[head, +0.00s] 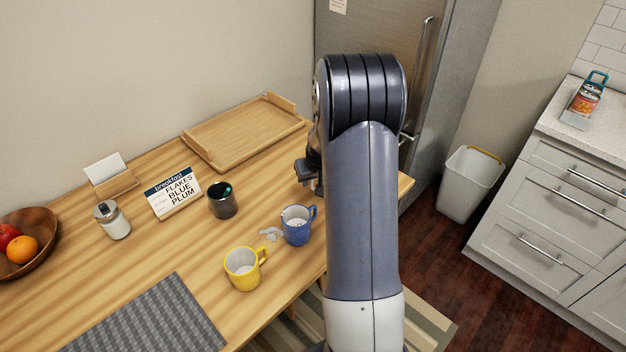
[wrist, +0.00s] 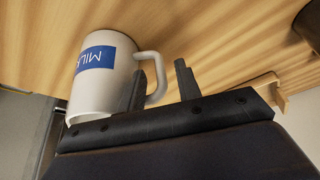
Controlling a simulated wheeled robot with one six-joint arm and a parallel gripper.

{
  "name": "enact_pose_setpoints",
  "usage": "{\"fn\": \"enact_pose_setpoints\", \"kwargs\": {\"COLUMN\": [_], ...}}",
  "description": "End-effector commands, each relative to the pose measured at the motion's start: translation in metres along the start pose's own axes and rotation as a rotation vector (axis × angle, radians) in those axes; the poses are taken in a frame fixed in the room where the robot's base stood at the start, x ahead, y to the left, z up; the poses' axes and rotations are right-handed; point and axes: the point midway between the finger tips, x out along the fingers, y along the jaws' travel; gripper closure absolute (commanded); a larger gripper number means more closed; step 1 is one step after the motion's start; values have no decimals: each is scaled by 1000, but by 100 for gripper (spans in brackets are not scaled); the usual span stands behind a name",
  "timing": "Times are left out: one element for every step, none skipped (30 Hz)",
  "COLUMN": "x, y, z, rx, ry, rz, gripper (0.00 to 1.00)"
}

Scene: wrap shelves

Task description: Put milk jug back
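The milk jug (wrist: 112,65) shows in the wrist view as a white jug with a blue MILK label, which appears upside down there. Its handle (wrist: 160,80) points toward my fingers. My gripper (wrist: 161,84) is open, with one finger on each side of the handle's outer bar and visible gaps around it. In the head view the jug is hidden behind my arm, and only a dark part of my gripper shows at the arm's left edge; its fingertips are hidden there.
On the wooden table (head: 130,245) stand a blue mug (head: 296,232) beside a pale spill (head: 271,234), a yellow mug (head: 241,275), a dark cup (head: 222,206), a breakfast sign (head: 174,196) and a glass jar (head: 113,224). A wooden tray (head: 240,130) lies at the back.

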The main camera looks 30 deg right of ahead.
Motion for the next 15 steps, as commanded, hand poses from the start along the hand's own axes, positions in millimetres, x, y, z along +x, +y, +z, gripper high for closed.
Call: {"fn": "enact_pose_setpoints", "kwargs": {"x": [-8,-13,-20,-26,-32,-40,-45,-51,-58,-64,-70,-77,-81,-86,-92], "y": [0,0,0,0,0,0,0,0,0,0,0,0,0,0,0], "z": [-1,-1,-1,0,-1,-1,-1,-1,0,-1,-1,0,0,0,0], "rx": [0,0,1,1,1,1,0,0,0,-1,-1,-1,0,0,0], "ry": [3,4,5,4,6,6,5,6,4,5,5,4,4,4,4], "rz": [1,1,1,1,1,1,1,1,1,2,2,2,2,2,1], "gripper": [67,67,67,67,67,67,67,67,67,67,67,67,67,67,67]}}
